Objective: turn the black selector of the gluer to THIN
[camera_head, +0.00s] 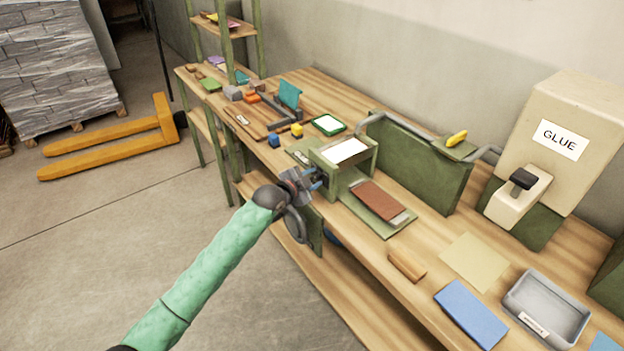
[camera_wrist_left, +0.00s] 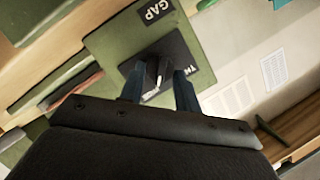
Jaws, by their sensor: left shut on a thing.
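The gluer (camera_head: 368,167) is a green box-like machine at the front of the bench, with a white area on its top. My left gripper (camera_head: 312,182) is at its front-left side. In the left wrist view, the gripper (camera_wrist_left: 160,90) is shut on the black selector (camera_wrist_left: 153,68), with one dark blue finger on each side. The selector sits on a black plate (camera_wrist_left: 187,52) on a green panel (camera_wrist_left: 110,42). A label reads GAP (camera_wrist_left: 154,12). Another label beginning TH (camera_wrist_left: 165,67) is partly hidden, so I cannot read its full word or tell the selector's exact setting. My right gripper is not in view.
A brown block (camera_head: 377,200) lies on a green plate right of the gluer. A GLUE dispenser (camera_head: 560,135), grey tray (camera_head: 548,306) and blue pad (camera_head: 470,313) stand farther right. Small blocks and a wooden board lie to the left. Open floor lies before the bench.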

